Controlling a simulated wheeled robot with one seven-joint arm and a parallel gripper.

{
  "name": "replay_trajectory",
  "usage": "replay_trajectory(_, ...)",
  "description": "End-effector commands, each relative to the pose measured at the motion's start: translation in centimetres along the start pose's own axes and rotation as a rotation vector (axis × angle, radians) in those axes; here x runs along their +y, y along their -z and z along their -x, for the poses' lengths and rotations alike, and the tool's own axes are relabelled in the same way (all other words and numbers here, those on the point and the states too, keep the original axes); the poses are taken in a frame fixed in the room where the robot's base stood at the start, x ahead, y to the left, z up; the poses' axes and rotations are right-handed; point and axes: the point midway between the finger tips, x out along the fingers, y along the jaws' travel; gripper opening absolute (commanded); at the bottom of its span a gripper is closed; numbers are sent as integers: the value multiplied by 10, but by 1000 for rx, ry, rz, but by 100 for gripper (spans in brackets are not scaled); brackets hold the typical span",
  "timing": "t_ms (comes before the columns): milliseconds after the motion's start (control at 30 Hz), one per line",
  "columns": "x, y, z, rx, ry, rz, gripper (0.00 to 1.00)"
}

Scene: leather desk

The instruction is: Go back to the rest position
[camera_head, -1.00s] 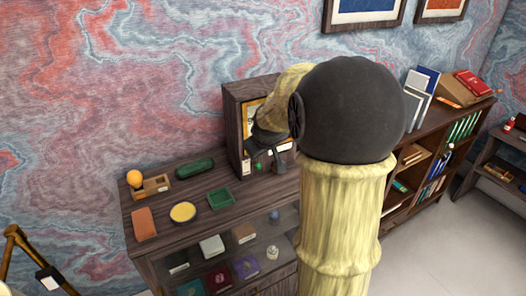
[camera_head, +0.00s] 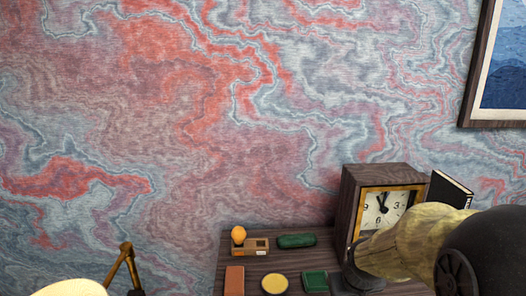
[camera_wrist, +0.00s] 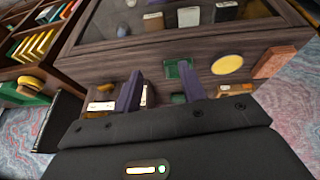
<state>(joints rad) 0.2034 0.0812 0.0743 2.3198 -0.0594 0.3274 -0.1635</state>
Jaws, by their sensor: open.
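My gripper (camera_wrist: 160,88) is open and empty in the wrist view. Its two dark fingers stand apart above the wooden desk (camera_wrist: 115,62), close to a green tray (camera_wrist: 180,68). In the head view my arm comes in from the lower right, and the gripper end (camera_head: 350,278) hangs low in front of the clock, right of the green tray (camera_head: 315,282). The fingertips do not show clearly in that view.
The desk top holds a brown pad (camera_head: 235,279), yellow dish (camera_head: 275,284), orange ball (camera_head: 238,234) on a wooden holder and green case (camera_head: 296,240). A clock (camera_head: 385,212) in a wooden cabinet (camera_head: 352,192) stands behind my arm. Shelves (camera_wrist: 18,62) stand at left in the wrist view.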

Motion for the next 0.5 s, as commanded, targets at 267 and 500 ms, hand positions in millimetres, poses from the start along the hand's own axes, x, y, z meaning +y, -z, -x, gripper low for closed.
replay_trajectory(267,-64,-103,-12,-166,72,-85,41)
replay_trajectory(500,-66,-108,-10,-176,74,-94,41)
